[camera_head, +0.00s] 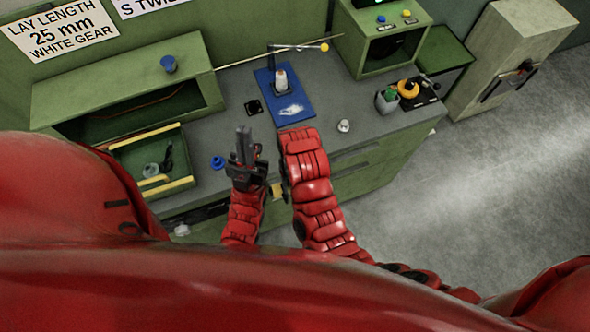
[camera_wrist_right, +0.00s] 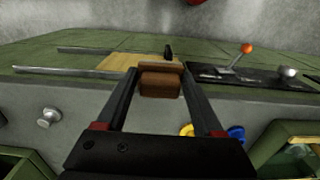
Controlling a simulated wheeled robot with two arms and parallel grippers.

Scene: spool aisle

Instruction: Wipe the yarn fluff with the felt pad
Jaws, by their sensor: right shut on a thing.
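The yarn fluff shows as a white patch (camera_head: 291,110) on a blue mat (camera_head: 264,75) on the bench in the head view. The felt pad, a brown block (camera_wrist_right: 161,83), sits between the fingertips of my right gripper (camera_wrist_right: 160,88) in the right wrist view. In the head view my right forearm reaches to the mat's near edge and hides its gripper and the pad. My left gripper (camera_head: 245,146) is dark, and its fingers look closed together with nothing between them. It is left of the right forearm, near the bench's front edge.
A white cone (camera_head: 281,80) stands on the mat behind the fluff, beside a thin rod arm. A green tray (camera_head: 150,150) and a blue ring (camera_head: 218,162) lie to the left. A silver knob (camera_head: 344,126) and a grey container (camera_head: 387,101) stand to the right.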

